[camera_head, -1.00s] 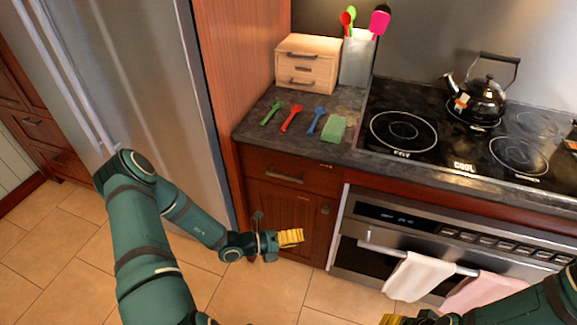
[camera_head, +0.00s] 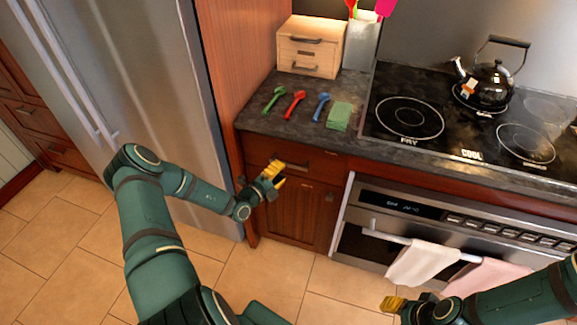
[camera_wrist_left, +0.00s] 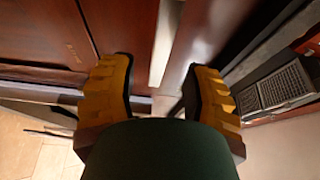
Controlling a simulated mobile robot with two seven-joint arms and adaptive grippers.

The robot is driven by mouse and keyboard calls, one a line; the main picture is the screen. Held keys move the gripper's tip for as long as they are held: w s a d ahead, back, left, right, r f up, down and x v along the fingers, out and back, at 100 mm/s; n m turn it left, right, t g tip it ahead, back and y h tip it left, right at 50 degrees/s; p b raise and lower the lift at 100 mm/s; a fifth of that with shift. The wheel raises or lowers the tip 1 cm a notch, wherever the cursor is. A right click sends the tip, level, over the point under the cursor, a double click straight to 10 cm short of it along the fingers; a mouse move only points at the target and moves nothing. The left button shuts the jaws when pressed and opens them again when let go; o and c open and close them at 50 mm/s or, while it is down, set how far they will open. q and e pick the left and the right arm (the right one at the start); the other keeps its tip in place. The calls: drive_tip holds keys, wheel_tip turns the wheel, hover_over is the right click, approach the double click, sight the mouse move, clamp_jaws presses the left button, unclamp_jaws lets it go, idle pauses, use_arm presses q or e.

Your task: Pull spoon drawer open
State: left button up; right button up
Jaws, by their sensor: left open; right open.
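The dark red-brown cabinet drawer (camera_head: 326,169) is shut under the counter, left of the oven. Its handle is partly hidden by my left gripper (camera_head: 273,174), which is open in front of the drawer's left part. In the left wrist view, the two yellow fingers of this gripper (camera_wrist_left: 158,88) are apart, with wood panels and a pale strip beyond them. I cannot tell whether they touch the handle. A green spoon (camera_head: 272,101), a red spoon (camera_head: 293,104) and a blue spoon (camera_head: 320,107) lie on the counter above. My right gripper (camera_head: 392,304) is open, low in front of the oven.
A light wooden box with small drawers (camera_head: 311,47) and a grey utensil holder (camera_head: 361,44) stand at the counter's back. A green sponge (camera_head: 339,117) lies near the stove. A kettle (camera_head: 486,85) sits on the cooktop. Towels (camera_head: 421,262) hang on the oven handle. The fridge (camera_head: 150,80) is at left.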

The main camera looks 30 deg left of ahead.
sight(287, 165)
use_arm(q)
drive_tip(key=shift+w+d, duration=0.2)
drive_tip(key=shift+w, duration=0.95)
drive_tip(key=shift+w+d, duration=0.15)
drive_tip(key=shift+w, duration=0.95)
clamp_jaws()
